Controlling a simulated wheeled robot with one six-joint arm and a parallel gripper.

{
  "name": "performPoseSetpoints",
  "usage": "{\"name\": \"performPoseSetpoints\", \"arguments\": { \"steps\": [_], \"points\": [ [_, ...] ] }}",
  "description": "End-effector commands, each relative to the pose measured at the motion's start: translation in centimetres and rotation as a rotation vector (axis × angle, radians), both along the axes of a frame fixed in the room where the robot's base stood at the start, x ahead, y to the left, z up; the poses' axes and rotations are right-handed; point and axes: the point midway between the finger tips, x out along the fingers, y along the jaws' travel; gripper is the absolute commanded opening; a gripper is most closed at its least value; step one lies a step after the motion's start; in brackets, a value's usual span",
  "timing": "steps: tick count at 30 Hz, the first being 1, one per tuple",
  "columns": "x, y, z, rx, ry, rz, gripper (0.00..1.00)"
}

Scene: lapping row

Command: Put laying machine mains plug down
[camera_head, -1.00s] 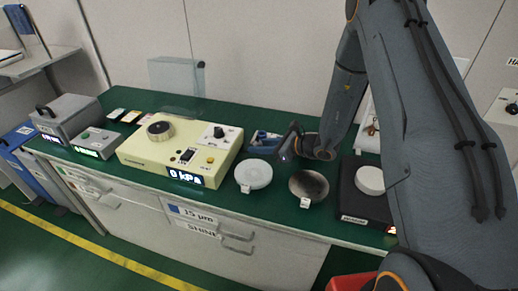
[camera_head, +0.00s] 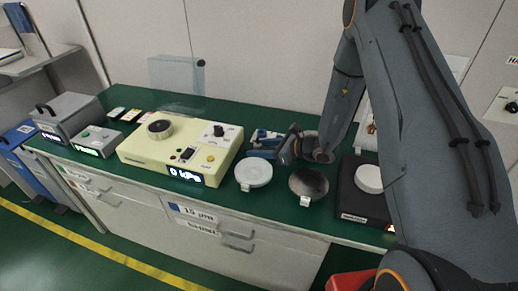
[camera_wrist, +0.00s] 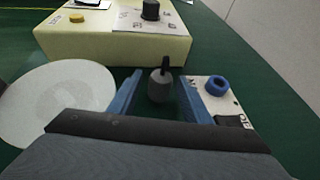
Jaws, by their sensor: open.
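A small grey plug (camera_wrist: 160,88) with a black upper end shows in the wrist view, standing on the green bench top. My gripper (camera_wrist: 160,78) is open, its two blue fingers on either side of the plug, with a narrow gap showing at each side. In the head view my gripper (camera_head: 264,141) is low over the bench, right of the cream machine (camera_head: 150,152) with the "0 kPa" display. The plug cannot be made out there. The cream machine also fills the top of the wrist view (camera_wrist: 110,43).
A pale round plate (camera_head: 254,172) and a dark round plate (camera_head: 308,183) lie at the bench's front. A black unit (camera_head: 360,205) with a white disc stands right. A white panel with a blue ring (camera_wrist: 216,84) lies beside the right finger. Grey boxes (camera_head: 70,115) stand far left.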

Motion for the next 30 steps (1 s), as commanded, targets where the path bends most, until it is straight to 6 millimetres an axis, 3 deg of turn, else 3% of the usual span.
{"name": "performPoseSetpoints", "arguments": {
  "steps": [5,15,21,26,30],
  "points": [
    [-0.5,-1.1,0.8,-0.001,-0.001,-0.001,0.44],
    [-3.8,-6.5,3.3,0.000,-0.002,-0.004,0.44],
    [-5.2,-8.7,4.4,0.000,-0.002,-0.002,0.44],
    [-6.1,-9.1,5.0,-0.010,-0.002,0.017,0.44],
    [-9.0,-7.1,6.2,-0.092,-0.016,0.166,0.44]
  ]
}}
